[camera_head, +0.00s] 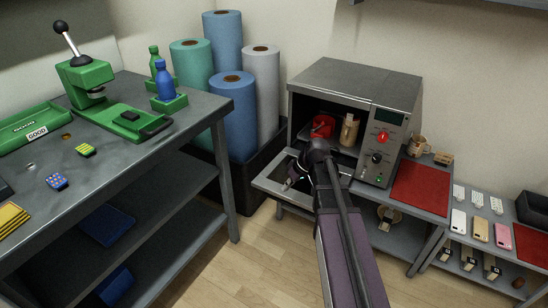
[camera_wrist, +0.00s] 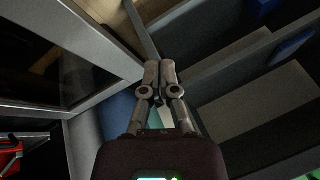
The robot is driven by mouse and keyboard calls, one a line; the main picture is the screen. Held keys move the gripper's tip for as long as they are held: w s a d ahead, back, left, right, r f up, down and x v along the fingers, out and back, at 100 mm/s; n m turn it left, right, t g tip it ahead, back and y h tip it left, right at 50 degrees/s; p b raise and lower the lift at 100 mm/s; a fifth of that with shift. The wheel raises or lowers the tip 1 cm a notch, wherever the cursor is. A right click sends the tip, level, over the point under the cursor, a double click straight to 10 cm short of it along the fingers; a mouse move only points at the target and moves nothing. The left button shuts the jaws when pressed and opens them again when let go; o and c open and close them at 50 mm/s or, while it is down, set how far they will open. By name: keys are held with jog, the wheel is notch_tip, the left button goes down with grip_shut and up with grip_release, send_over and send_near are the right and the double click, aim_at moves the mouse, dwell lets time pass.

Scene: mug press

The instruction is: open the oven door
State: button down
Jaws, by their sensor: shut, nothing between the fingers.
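The oven (camera_head: 345,77) is a grey box on the bench at right. Its door (camera_head: 268,185) is folded down and sticks out in front, so the oven stands open. In the wrist view the door's grey frame (camera_wrist: 113,77) and dark glass (camera_wrist: 75,85) fill the upper left. My gripper (camera_head: 290,184) is over the lowered door near its left part; I cannot tell whether it touches. In the wrist view my gripper (camera_wrist: 160,68) has its fingertips together with nothing between them, beside the door's frame. My arm hides part of the door and oven front.
Inside the oven are a red object (camera_head: 321,126) and a tan mug-like object (camera_head: 349,131). A red mat (camera_head: 421,188) lies right of the oven. A black bin (camera_head: 245,180) with tall rolls stands left. A green press (camera_head: 85,80) is on the left workbench. Floor between benches is clear.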

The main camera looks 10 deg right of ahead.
jog(key=w+d+r+n+t+y+p, duration=0.2)
jog(key=w+d+r, duration=0.4)
jog(key=w+r, duration=0.3)
jog(key=shift+w+r+n+y+p, duration=0.2)
jog(key=shift+w+n+y+p, duration=0.35)
jog(key=shift+p, duration=0.65)
jog(key=shift+s+f, duration=0.1)
jog(key=shift+f, duration=0.05)
jog(key=s+d+f+b+x, duration=0.1)
jog(key=b+x, duration=0.9)
jog(key=x, duration=0.2)
jog(key=shift+f, duration=0.55)
jog(key=shift+s+a, duration=0.15)
jog(key=shift+f+t+b, duration=0.1)
jog(key=shift+t+b, duration=0.2)
